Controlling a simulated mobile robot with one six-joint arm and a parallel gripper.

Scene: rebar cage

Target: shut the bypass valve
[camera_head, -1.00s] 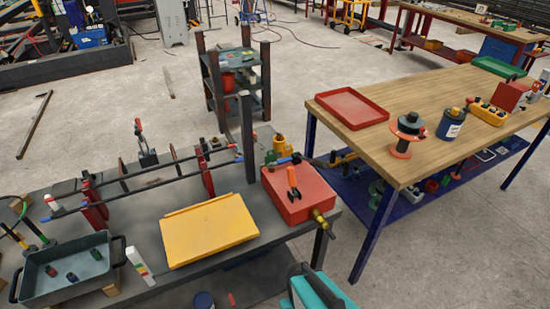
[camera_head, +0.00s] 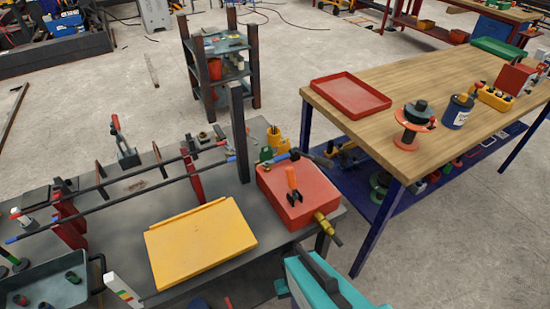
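A brass fitting with a dark end (camera_head: 327,229) sticks out from the box's front right side. A green fitting (camera_head: 266,154) with a blue part stands behind the box, by a dark rod end. I cannot tell which of these fittings is the bypass valve, nor whether it is open or shut. My gripper is not in view.
The bench also holds a yellow panel (camera_head: 200,243), a dark tray (camera_head: 50,292) and long bars on red stands (camera_head: 192,172). A teal case (camera_head: 322,283) stands in front. A wooden-topped table (camera_head: 420,95) is at right, a shelf rack (camera_head: 222,65) behind. Concrete floor lies between.

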